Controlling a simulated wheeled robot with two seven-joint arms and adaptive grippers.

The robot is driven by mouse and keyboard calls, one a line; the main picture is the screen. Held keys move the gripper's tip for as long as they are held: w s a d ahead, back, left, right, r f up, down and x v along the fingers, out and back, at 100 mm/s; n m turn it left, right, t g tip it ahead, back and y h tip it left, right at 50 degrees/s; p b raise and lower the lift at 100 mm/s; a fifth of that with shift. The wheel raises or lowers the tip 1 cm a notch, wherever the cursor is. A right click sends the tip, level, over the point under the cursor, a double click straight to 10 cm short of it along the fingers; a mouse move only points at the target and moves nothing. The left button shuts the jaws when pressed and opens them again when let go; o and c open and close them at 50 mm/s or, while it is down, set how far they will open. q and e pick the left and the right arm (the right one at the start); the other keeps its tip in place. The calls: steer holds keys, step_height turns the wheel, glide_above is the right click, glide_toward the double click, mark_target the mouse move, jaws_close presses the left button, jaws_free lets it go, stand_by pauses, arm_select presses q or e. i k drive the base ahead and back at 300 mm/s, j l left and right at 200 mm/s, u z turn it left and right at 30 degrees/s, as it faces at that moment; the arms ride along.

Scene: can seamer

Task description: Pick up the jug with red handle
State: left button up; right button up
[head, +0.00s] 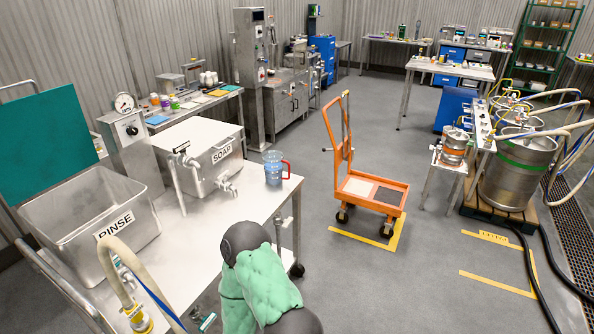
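The jug with red handle (272,171) stands upright on the near steel table (247,201), close to its far right corner. It is clear and bluish, and its red handle points right. Nothing holds it. Part of one of my arms, with a green cover and dark joints, rises at the bottom middle, nearer than the jug and apart from it. Neither of my grippers shows, so I see no fingertips.
The SOAP box (205,158) with taps stands left of the jug. The RINSE basin (88,223) is further left, with a hose (112,262) in front. An orange cart (372,188) stands right of the table, with open floor around it.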

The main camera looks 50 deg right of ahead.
mark_target(273, 161)
steer(key=z, duration=1.55)
steer(key=i+l+u, duration=0.1)
steer(key=u, duration=0.35)
steer(key=l+u, duration=0.1)
steer(key=u, duration=0.4)
steer(key=i+l+u, duration=0.1)
steer(key=u, duration=0.35)
steer(key=l+u, duration=0.2)
steer(key=l, duration=0.35)
steer(key=l+u, duration=0.2)
steer(key=l, duration=0.4)
steer(key=l+u, duration=0.25)
steer(key=l, duration=0.35)
steer(key=l+u, duration=0.2)
steer(key=l, duration=0.35)
steer(key=k+l+u, duration=0.2)
steer(key=l, duration=0.35)
